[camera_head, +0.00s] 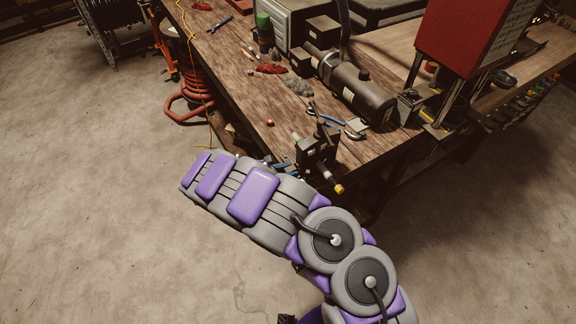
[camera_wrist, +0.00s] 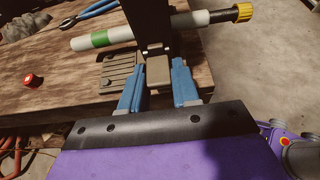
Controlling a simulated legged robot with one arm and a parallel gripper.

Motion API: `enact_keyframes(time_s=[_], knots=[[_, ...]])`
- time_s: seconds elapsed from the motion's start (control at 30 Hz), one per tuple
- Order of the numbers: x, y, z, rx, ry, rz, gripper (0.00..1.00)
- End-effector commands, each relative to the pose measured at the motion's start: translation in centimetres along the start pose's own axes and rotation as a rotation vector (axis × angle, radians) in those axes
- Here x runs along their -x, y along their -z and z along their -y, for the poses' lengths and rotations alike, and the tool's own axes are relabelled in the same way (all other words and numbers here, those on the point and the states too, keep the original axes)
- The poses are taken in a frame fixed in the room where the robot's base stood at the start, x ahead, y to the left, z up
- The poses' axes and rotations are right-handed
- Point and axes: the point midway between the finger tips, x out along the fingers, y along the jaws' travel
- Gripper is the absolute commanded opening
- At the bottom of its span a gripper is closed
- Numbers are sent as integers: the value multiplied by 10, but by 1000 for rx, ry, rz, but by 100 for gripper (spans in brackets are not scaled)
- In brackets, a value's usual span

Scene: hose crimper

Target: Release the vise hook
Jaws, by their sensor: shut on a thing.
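The dark vise (camera_head: 318,150) stands at the near corner of the wooden workbench. It also shows in the wrist view (camera_wrist: 146,18) as a dark upright body. A small tan block (camera_wrist: 158,72), which looks like the vise hook, sits low on its front. A light hose with a green band (camera_wrist: 100,39) and a yellow end (camera_wrist: 243,12) passes sideways through the vise.
The workbench (camera_head: 235,75) carries a dark cylindrical motor (camera_head: 355,88), red rags (camera_head: 271,69) and blue-handled pliers (camera_wrist: 88,13). A small red object (camera_wrist: 31,80) lies left of the vise. A red machine (camera_head: 470,35) stands at right.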

Motion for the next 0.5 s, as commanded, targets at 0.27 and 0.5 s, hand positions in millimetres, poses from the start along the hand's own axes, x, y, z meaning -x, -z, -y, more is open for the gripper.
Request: enact_keyframes(time_s=[0.27, 0.5], knots=[[7, -16, -3, -1, -7, -234, 0], [6, -19, -2, 0, -4, -376, 0]])
